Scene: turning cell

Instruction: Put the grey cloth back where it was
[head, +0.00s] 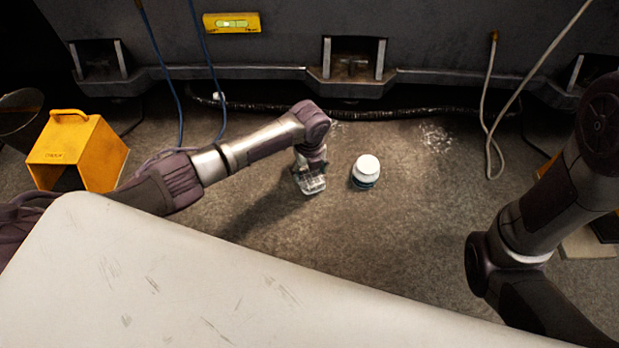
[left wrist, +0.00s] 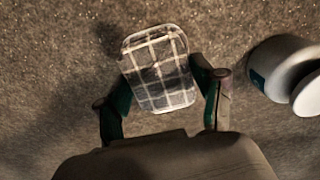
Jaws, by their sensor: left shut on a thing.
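The grey cloth (left wrist: 158,68) is a folded, rounded pad with a pale check pattern. My left gripper (left wrist: 163,96) is shut on it, with one dark green finger at each side in the left wrist view. In the head view the left gripper (head: 310,178) points down at the speckled grey-brown surface, with the cloth (head: 313,186) at its tips. I cannot tell whether the cloth touches the surface. My right arm comes in at the right of the head view, but its gripper is out of view.
A white-lidded jar (head: 367,167) with a teal band stands just right of the left gripper; it also shows in the left wrist view (left wrist: 272,68). A yellow box (head: 75,150) stands far left. Hoses and a dark ribbed cable (head: 400,113) lie along the back wall.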

